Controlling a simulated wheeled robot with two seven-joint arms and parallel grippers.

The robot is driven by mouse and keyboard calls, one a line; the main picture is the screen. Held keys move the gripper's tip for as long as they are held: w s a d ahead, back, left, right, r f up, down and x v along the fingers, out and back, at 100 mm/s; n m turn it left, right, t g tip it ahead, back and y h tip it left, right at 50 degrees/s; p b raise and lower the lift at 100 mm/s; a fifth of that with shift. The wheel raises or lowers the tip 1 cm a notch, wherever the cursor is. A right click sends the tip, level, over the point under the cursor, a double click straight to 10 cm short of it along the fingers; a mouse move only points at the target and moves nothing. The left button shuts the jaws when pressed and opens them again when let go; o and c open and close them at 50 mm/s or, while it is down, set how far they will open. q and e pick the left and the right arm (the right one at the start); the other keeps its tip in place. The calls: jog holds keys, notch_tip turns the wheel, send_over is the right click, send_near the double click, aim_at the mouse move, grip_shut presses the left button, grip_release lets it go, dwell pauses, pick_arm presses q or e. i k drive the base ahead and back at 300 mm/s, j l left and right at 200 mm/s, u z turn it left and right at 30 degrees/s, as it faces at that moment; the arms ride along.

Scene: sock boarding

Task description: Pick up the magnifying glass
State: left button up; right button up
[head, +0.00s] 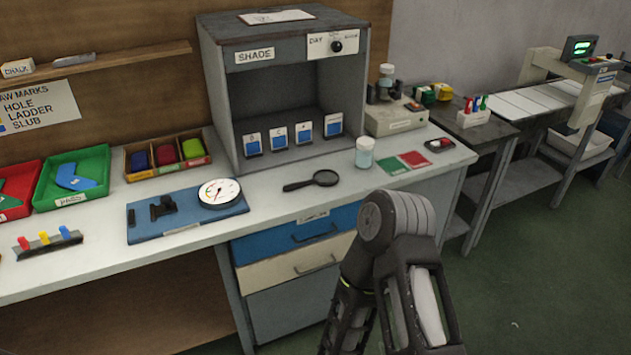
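A black magnifying glass (322,179) lies flat on the light worktop (260,210), in front of the grey shade box. Its round lens is to the right and its handle points left. Nothing covers it. One of my arms shows at the lower right, in front of the drawers, with a bent joint below and right of the glass. Neither of my grippers can be seen.
A dial gauge on a blue board (150,222) lies left of the glass. A lidded jar (364,153) and red and green cards (414,159) lie to the right. The shade box (222,95) stands behind. The worktop's front edge is clear near the glass.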

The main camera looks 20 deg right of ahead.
aim_at(322, 177)
jog(key=i+j, duration=0.2)
jog(key=i, duration=0.25)
jog(key=i+j, duration=0.2)
jog(key=i, duration=0.25)
jog(key=i+j+z, duration=0.2)
jog(key=l+z, duration=0.1)
jog(key=z, duration=2.55)
